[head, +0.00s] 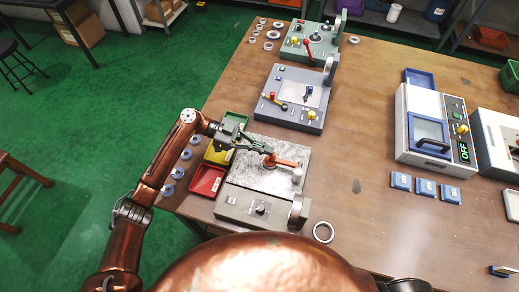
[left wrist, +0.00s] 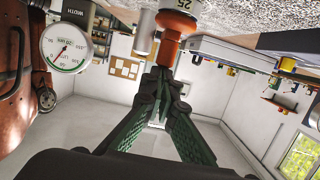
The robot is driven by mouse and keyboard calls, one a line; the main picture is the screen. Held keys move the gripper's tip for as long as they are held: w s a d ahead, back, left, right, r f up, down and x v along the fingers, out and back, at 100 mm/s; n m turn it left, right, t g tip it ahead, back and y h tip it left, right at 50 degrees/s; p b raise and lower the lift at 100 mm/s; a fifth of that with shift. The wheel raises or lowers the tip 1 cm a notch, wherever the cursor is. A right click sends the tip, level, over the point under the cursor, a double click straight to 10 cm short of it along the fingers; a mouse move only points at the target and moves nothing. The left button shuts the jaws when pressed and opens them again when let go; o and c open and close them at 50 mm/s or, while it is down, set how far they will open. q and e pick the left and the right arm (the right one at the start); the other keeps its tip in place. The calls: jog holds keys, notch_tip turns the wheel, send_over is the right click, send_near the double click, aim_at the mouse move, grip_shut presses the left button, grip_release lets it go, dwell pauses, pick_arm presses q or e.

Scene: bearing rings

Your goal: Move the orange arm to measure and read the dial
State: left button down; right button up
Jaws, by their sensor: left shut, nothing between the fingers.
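The orange arm (head: 285,162) lies across the speckled plate of the nearest grey measuring device (head: 240,205). Its orange end (left wrist: 172,40) shows close up in the left wrist view beside a white part marked 25. My left gripper (head: 267,151), with green fingers, is shut and empty at the arm's left end. In the left wrist view its tips (left wrist: 163,72) are right by the orange part; I cannot tell whether they touch. The dial (left wrist: 66,48) has a white face and a thin needle towards the lower left; its exact reading is too small. My right gripper is out of view.
A loose ring (head: 323,232) lies right of the device. Red (head: 206,181) and yellow bins stand at its left, beside several rings. A blue-grey machine (head: 292,97) stands behind. Blue blocks (head: 425,187) lie before the machine marked OFF (head: 435,125). The table's middle is clear.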

pick_arm(q)
jog(key=shift+f, duration=0.2)
jog(key=shift+a, duration=0.1)
dwell(0.4)
notch_tip(320, 180, up, 5)
jog(key=p, duration=0.1)
jog(key=b+v, duration=0.1)
jog(key=v, duration=0.8)
jog(key=shift+w+a, duration=0.2)
jog(key=shift+a, duration=0.15)
jog(key=shift+f, duration=0.1)
dwell(0.7)
jog(key=shift+d, duration=0.1)
